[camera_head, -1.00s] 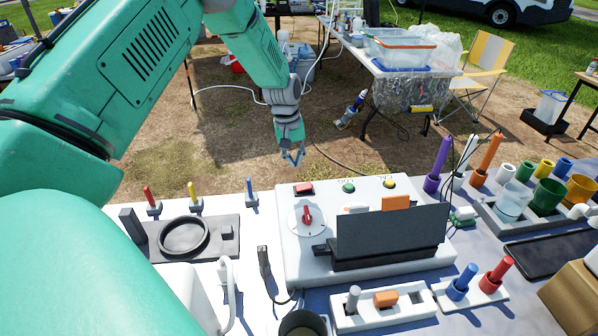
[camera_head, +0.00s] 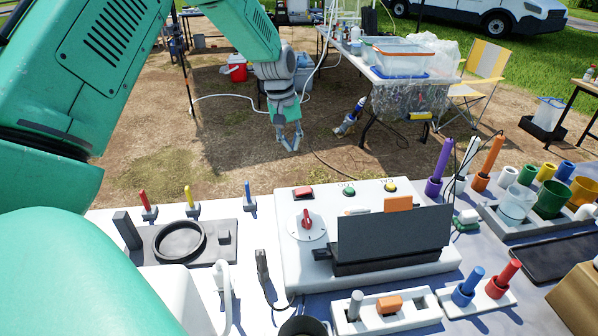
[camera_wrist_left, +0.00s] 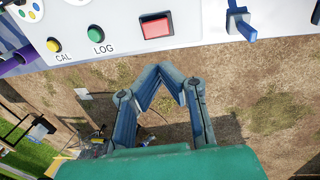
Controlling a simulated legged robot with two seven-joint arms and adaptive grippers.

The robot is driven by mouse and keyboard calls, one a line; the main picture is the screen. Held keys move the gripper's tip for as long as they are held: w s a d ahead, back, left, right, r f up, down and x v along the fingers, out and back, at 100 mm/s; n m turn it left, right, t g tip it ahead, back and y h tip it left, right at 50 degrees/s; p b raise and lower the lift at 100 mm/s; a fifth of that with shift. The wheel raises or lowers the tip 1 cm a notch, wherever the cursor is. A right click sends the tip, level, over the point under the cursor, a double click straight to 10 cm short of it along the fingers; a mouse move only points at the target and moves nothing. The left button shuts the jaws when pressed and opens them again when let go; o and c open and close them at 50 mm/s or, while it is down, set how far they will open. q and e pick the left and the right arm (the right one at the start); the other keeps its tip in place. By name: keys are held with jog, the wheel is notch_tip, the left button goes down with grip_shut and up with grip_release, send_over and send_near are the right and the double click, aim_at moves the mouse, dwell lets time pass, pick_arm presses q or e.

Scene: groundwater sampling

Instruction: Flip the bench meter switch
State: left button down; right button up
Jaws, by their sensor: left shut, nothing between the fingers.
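The bench meter (camera_head: 365,240) is a white box on the table. It has a dial with a red pointer (camera_head: 306,218), a red rocker switch (camera_head: 304,192), a green LOG button (camera_head: 348,190) and a yellow CAL button (camera_head: 390,187). The red switch also shows in the left wrist view (camera_wrist_left: 157,28), beyond my fingertips. My left gripper (camera_head: 290,146) hangs past the table's far edge, behind the meter and apart from it. Its fingertips meet in the left wrist view (camera_wrist_left: 160,70), with nothing held. My right gripper is not in view.
A dark upright panel (camera_head: 393,232) stands on the meter. Coloured pegs (camera_head: 190,197) and a black ring (camera_head: 180,241) lie left. Coloured cups (camera_head: 551,197) stand right.

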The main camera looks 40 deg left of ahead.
pick_arm(q)
jog(key=shift+w+d+r+b, duration=0.15)
jog(key=shift+d+b, duration=0.25)
jog(key=shift+b, duration=0.25)
jog(key=shift+w+d+r+b, duration=0.1)
jog(key=shift+d+b, duration=0.3)
jog(key=shift+b, duration=0.2)
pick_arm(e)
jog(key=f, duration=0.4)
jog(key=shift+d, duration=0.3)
pick_arm(q)
jog(key=shift+a+f, duration=0.1)
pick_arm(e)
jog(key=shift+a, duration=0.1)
